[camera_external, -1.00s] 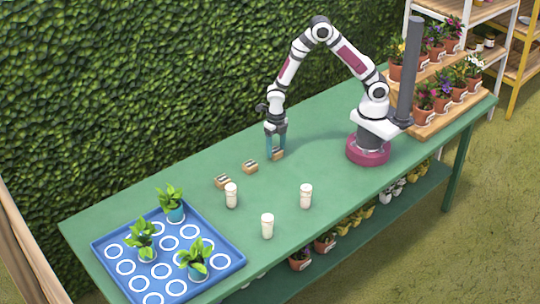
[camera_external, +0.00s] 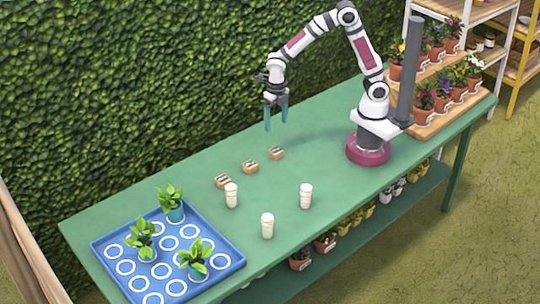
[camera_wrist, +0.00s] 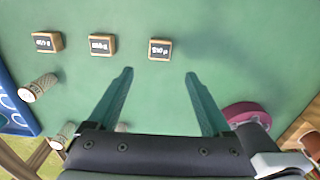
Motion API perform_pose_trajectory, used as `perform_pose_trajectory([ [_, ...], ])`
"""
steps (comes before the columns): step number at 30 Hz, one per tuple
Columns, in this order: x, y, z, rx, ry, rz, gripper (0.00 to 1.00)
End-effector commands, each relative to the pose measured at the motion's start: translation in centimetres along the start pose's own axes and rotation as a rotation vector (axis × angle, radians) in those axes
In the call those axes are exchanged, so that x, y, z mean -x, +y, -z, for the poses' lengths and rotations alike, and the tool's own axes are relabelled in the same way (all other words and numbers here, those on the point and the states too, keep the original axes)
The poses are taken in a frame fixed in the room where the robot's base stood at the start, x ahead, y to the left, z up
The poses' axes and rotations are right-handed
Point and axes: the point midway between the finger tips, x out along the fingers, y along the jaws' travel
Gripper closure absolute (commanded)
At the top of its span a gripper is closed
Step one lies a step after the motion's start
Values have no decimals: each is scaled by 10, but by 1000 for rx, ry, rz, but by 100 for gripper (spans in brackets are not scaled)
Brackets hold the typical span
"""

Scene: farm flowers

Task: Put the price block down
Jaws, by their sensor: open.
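Three small wooden price blocks with dark label faces stand in a row on the green table. The right one (camera_external: 276,153) is nearest my base, with the middle one (camera_external: 250,166) and the left one (camera_external: 222,181) beyond it. In the wrist view the right block (camera_wrist: 160,49), the middle block (camera_wrist: 102,45) and the left block (camera_wrist: 47,42) sit apart from one another. My gripper (camera_external: 276,128) is open and empty, raised above the table near the right block. In the wrist view its teal fingers (camera_wrist: 160,74) are spread wide with nothing between them.
Three white cups (camera_external: 231,195) (camera_external: 267,226) (camera_external: 306,196) stand in front of the blocks. A blue tray (camera_external: 232,262) with white rings holds three potted plants at the left. Flower pots stand on a wooden stand (camera_external: 440,126) at the right. The hedge (camera_external: 120,90) rises behind the table.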

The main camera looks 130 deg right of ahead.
Motion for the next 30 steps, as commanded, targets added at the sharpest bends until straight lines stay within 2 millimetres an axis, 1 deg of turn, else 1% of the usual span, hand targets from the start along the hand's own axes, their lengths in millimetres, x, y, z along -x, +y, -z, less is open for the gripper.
perform_pose_trajectory([
  [4, 4, 0, 2, -11, 0, 0, 16],
  [5, 6, 0, 7, -36, 1, -1, 16],
  [6, 13, 0, 18, -103, 4, -4, 16],
  [8, 29, -3, 47, -281, 16, -8, 16],
  [9, 42, -9, 73, -446, 28, -8, 16],
  [11, 60, -25, 116, -735, 51, 1, 16],
  [12, 69, -39, 142, -931, 65, 15, 16],
  [14, 79, -63, 176, -1213, 83, 42, 16],
  [15, 83, -80, 194, -1386, 89, 66, 16],
  [18, 86, -116, 225, -1737, 92, 121, 16],
  [21, 86, -139, 240, -1951, 83, 161, 16],
  [23, 86, -145, 243, -2016, 78, 173, 16],
  [25, 85, -148, 245, -2048, 74, 180, 16],
  [30, 85, -147, 244, -2051, 75, 179, 16],
])
